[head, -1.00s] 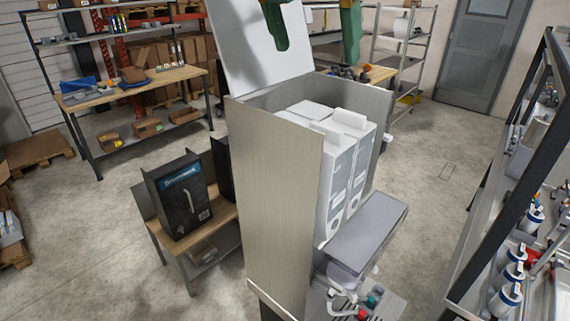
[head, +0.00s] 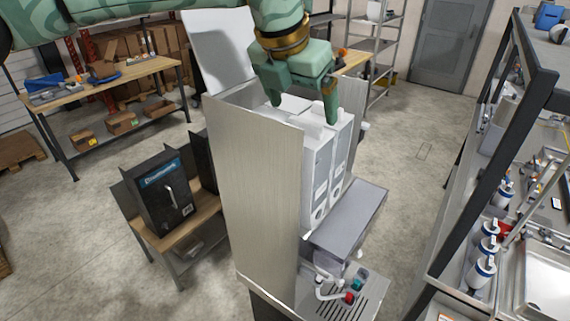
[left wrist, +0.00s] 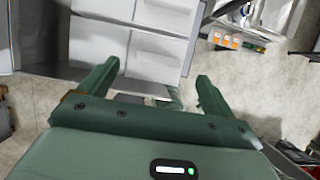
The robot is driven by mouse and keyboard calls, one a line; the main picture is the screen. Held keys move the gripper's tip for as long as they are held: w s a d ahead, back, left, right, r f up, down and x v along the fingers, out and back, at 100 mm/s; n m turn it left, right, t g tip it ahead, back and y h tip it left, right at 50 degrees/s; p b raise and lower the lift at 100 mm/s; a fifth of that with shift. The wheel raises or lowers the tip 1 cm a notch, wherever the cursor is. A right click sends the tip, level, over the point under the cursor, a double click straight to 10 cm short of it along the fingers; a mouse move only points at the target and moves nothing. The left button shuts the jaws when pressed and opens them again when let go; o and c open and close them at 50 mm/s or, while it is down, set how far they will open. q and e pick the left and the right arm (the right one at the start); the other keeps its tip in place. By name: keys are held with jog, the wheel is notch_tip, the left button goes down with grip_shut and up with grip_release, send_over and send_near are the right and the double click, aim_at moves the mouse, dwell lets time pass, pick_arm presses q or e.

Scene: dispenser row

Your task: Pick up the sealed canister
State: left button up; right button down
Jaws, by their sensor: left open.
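Tall white canisters (head: 319,172) stand side by side in the open-topped metal dispenser (head: 255,190). I cannot tell which is the sealed one. Their white tops (left wrist: 155,55) also show in the left wrist view. My left gripper (head: 303,110) is open and empty, pointing down over the canister tops. Its fingers (left wrist: 157,72) are spread in the left wrist view, with a white top partly between and beyond them. In the head view the gripper hides part of the tops, and I cannot tell whether a fingertip touches one. My right gripper is not in view.
The dispenser's raised lid (head: 215,45) stands behind my left gripper, and its side walls rise around the canisters. A metal shelf (head: 495,150) with white bottles (head: 482,270) is at the right. A black box (head: 165,195) sits on a low table at the left.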

aim_at(305, 121)
pick_arm(q)
jog(key=p+x, duration=0.2)
jog(key=x, duration=0.1)
jog(key=shift+w+f, duration=0.25)
jog(key=shift+f, duration=0.05)
jog(key=shift+w+f, duration=0.15)
jog(key=shift+f, duration=0.2)
jog(key=c, duration=0.9)
jog(key=shift+r, duration=0.1)
grip_shut()
jog(key=shift+r, duration=0.1)
